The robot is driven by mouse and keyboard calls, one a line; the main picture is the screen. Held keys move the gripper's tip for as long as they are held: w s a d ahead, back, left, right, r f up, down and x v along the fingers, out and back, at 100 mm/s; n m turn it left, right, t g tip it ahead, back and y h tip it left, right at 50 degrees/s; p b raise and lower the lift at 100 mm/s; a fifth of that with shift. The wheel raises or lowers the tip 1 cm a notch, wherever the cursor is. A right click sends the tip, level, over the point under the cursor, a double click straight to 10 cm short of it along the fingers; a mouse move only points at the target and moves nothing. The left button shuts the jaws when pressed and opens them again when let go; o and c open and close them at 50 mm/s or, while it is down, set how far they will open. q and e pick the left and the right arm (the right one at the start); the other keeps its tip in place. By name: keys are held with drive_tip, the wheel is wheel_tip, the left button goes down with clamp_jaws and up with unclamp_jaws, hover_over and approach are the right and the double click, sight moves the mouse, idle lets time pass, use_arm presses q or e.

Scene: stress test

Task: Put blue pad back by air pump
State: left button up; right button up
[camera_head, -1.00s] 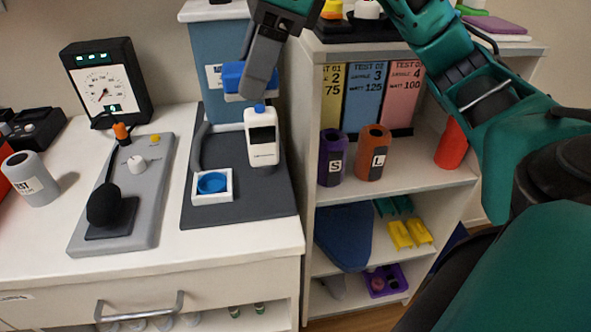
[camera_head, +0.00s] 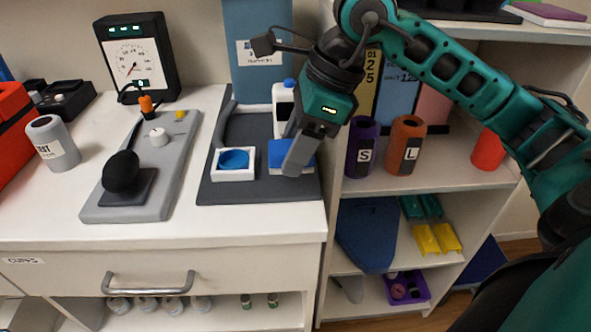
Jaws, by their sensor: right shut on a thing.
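My right gripper (camera_head: 300,155) is over the right part of a dark grey mat (camera_head: 240,192) on the counter. It is shut on a blue pad (camera_head: 277,153), which is low over or touching the mat; I cannot tell which. A finger hides part of the pad. Left of the pad is a white square holder (camera_head: 233,176) with a round blue disc in it. A white bottle (camera_head: 283,100) with a blue cap stands just behind the pad. A grey board (camera_head: 150,205) with a black bulb (camera_head: 121,171) lies further left; I cannot tell which thing is the air pump. My left gripper is not in view.
A gauge box (camera_head: 137,60) stands at the back left, with a grey cylinder (camera_head: 52,143) in front. A blue bin (camera_head: 258,50) is behind the mat. At right, a shelf holds a purple cup (camera_head: 361,146) and an orange cup (camera_head: 405,146). The counter's front strip is clear.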

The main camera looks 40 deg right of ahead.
drive_tip(key=shift+f+b, duration=0.5)
drive_tip(key=shift+f, duration=1.4)
drive_tip(key=shift+f, duration=0.2)
drive_tip(key=o, duration=0.9)
drive_tip(key=shift+o, duration=0.2)
drive_tip(key=shift+d+r, duration=0.1)
drive_tip(key=shift+r, duration=0.4)
drive_tip(key=p+v, duration=0.2)
drive_tip(key=v, duration=0.9)
drive_tip(key=shift+r, duration=0.25)
